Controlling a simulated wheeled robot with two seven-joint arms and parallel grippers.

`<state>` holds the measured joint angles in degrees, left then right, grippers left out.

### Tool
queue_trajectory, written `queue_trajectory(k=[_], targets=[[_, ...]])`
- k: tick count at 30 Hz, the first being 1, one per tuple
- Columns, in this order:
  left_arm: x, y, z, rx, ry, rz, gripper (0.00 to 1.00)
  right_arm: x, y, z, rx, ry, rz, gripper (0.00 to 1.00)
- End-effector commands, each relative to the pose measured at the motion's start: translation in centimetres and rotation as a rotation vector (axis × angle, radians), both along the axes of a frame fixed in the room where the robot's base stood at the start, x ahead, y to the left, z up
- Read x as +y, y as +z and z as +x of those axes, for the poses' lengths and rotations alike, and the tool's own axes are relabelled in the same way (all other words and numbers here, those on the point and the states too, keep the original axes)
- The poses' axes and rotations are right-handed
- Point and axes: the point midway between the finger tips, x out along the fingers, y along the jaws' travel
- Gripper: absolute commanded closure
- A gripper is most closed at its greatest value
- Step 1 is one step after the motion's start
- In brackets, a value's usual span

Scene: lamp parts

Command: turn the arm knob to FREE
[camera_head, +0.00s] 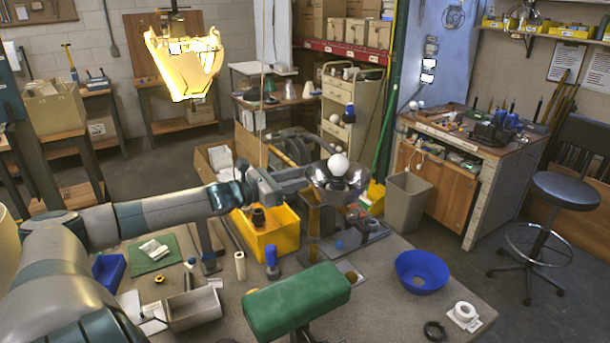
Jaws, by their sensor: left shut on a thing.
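My left arm reaches in from the left, and my left gripper (296,181) is at the left edge of a dark, shiny lamp bowl (350,184). Its fingers are shut at the bowl's rim; the exact contact is small and partly hidden. A white round bulb (338,164) sits in the bowl, which faces up. A post (314,222) stands below the bowl on the workbench (375,290). I cannot make out the arm knob or a FREE mark. My right gripper is not in view.
A green padded block (297,300) stands at the front. A blue bowl (421,272), a white roll (464,312) and a black ring (434,331) lie to its right. A lit yellow lamp (184,62) hangs at upper left.

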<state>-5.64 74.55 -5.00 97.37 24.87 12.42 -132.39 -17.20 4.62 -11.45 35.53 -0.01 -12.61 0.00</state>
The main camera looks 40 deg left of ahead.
Motion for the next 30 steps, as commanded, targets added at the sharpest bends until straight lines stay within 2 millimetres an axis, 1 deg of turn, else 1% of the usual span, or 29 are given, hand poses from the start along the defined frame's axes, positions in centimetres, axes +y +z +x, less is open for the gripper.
queue_trajectory(k=[1,12,21,30], targets=[[-0.1,0.3,0.0,-0.002,0.016,-0.005,0.89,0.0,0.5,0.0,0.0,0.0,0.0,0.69],[-0.4,0.3,-0.1,-0.003,0.14,-0.003,0.89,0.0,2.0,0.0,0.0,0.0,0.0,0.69],[-0.6,0.3,-0.1,-0.004,0.212,-0.001,0.89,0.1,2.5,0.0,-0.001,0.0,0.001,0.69],[-0.6,0.3,-0.1,-0.005,0.229,0.001,0.89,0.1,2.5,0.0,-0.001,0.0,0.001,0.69]])
